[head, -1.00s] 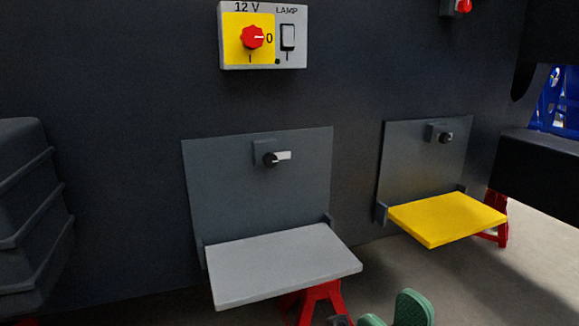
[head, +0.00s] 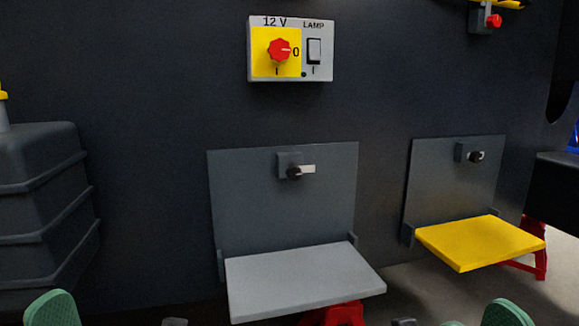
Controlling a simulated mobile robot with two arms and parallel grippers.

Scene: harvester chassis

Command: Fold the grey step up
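The grey step (head: 305,281) is folded down, lying about level below its grey back plate (head: 285,205) on the dark chassis wall. A small latch with a dark knob and pale lever (head: 300,170) sits on the upper part of the plate; the lever points right. My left gripper (head: 54,309) shows only as a green fingertip pad at the bottom left edge, well left of the step. My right gripper (head: 478,318) shows green pads, apart, at the bottom right, right of the step and below the yellow step. Neither touches the step. Most of both grippers is cut off.
A yellow step (head: 480,242) is folded down on a similar plate to the right. A 12 V and lamp switch panel (head: 291,49) is above the grey step. A dark ribbed tank (head: 42,205) stands at left. Red stands (head: 345,315) are beneath. Space before the step looks clear.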

